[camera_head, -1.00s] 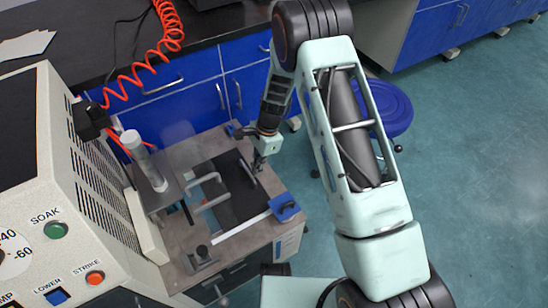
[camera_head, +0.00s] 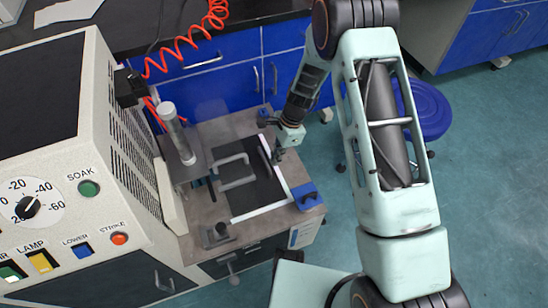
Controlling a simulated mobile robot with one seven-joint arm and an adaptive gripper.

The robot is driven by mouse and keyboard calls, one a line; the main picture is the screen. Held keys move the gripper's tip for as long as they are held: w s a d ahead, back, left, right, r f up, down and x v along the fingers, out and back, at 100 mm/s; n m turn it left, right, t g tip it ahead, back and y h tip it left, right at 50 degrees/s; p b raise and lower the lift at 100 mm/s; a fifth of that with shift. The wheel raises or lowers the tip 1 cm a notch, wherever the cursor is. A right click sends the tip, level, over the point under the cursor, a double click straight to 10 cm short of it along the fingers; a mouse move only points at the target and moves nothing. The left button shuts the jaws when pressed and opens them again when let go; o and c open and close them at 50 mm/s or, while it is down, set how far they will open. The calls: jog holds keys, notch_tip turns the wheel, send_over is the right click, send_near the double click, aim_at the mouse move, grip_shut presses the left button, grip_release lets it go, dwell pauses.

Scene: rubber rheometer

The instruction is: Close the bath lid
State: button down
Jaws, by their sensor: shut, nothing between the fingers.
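The bath on the bench top has a white rim (camera_head: 268,208) that shows along its front and right sides. A flat black panel, which looks like the lid (camera_head: 264,190), lies over the bath. A thin bar handle (camera_head: 265,150) is near its right edge, and a grey U-shaped handle (camera_head: 236,172) stands to the left. My gripper (camera_head: 278,157) is shut and empty, low beside the right edge of the panel, just right of the thin bar. I cannot tell whether it touches the bar or panel.
A beige control cabinet (camera_head: 125,150) stands at left, with a grey vertical post (camera_head: 176,133) beside the bath. Blue cupboards (camera_head: 235,65) stand behind. A blue stool (camera_head: 430,108) is on the open floor at right.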

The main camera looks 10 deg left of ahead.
jog(key=shift+w+d+f, duration=0.15)
jog(key=shift+w+d, duration=0.2)
jog(key=shift+d, duration=0.2)
jog(key=shift+w+d+f, duration=0.15)
jog(key=shift+w+d, duration=0.2)
jog(key=shift+d, duration=0.2)
jog(key=p+v, duration=0.2)
jog(key=v, duration=0.8)
jog(key=shift+w+d, duration=0.2)
jog(key=shift+s, duration=0.1)
